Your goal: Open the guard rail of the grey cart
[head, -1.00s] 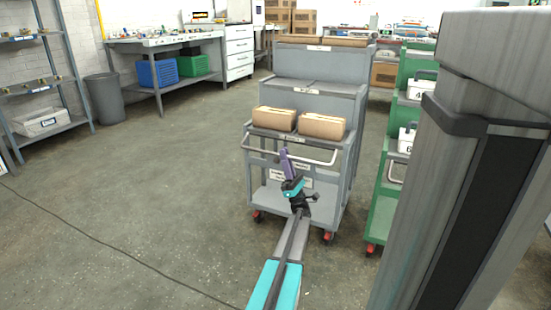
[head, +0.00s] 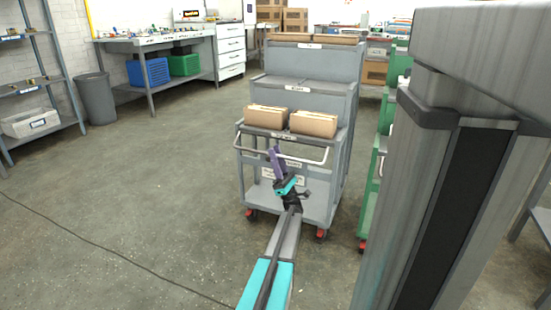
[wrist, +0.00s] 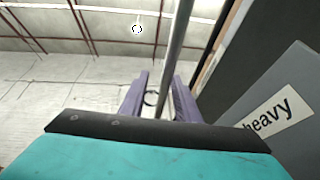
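I cannot tell whether the rail touches a finger.
A green cart (head: 372,195) stands close to the right of the grey cart, partly hidden by a large grey column (head: 400,230). The floor to the left is open, with a cable (head: 75,232) across it. A grey bin (head: 96,98) stands farther back.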

